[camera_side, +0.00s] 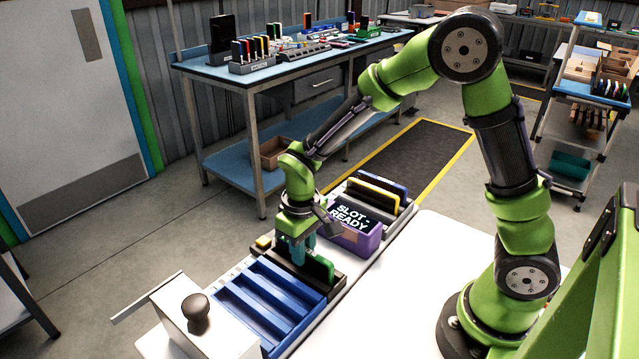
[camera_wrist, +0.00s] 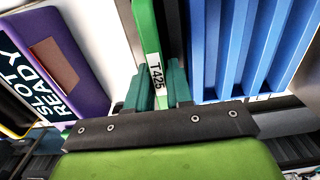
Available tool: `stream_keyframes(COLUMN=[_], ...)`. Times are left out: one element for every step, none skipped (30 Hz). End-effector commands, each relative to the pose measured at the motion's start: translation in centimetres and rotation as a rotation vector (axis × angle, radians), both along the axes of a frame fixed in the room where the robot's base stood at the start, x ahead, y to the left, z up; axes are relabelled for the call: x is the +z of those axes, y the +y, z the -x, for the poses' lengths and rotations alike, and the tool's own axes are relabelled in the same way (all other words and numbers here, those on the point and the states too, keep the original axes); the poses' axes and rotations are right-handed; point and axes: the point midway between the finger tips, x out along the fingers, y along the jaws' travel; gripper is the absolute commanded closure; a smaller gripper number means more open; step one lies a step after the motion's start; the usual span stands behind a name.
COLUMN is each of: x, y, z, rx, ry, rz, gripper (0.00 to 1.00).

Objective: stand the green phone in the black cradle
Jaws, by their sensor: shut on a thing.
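The green phone (camera_side: 318,266) stands roughly upright at the black cradle (camera_side: 338,281) in the side view. Its lower edge appears to be within the cradle, but how deep it sits is hard to tell. My gripper (camera_side: 297,250) points down from above and is shut on the phone. In the wrist view, the teal fingers of my gripper (camera_wrist: 159,90) lie on either side of the green phone (camera_wrist: 147,28), which carries a white T425 label. The cradle is mostly hidden there.
A blue slotted tray (camera_side: 268,298) lies just in front of the cradle. Behind it stands a purple box (camera_side: 362,238) with a "SLOT READY" sign (camera_side: 350,217). A holder with a yellow phone (camera_side: 373,196) is beyond. A white box with a dark knob (camera_side: 196,307) is at the front left.

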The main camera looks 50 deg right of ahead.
Motion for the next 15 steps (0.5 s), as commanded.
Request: stream_keyframes(x=[0.0,-0.01,-0.01,-0.01,-0.01,-0.01,-0.01,-0.01,-0.01,-0.01,-0.01,-0.01,-0.01,-0.01,-0.01], y=[0.0,0.0,0.0,0.0,0.0,0.0,0.0,0.0,0.0,0.0,0.0,0.0,0.0,0.0,0.0], z=[0.0,0.0,0.0,0.0,0.0,0.0,0.0,0.0,0.0,0.0,0.01,0.01,0.01,0.01,0.01], rx=[0.0,0.0,0.0,0.0,0.0,0.0,0.0,0.0,0.0,0.0,0.0,0.0,0.0,0.0,0.0], ry=[0.0,0.0,0.0,0.0,0.0,0.0,0.0,0.0,0.0,0.0,0.0,0.0,0.0,0.0,0.0], rz=[0.0,0.0,0.0,0.0,0.0,0.0,0.0,0.0,0.0,0.0,0.0,0.0,0.0,0.0,0.0], gripper=[1.0,1.0,1.0,1.0,1.0,0.73,0.69,0.64,0.58,0.53,0.5,0.5,0.5,0.5,0.5])
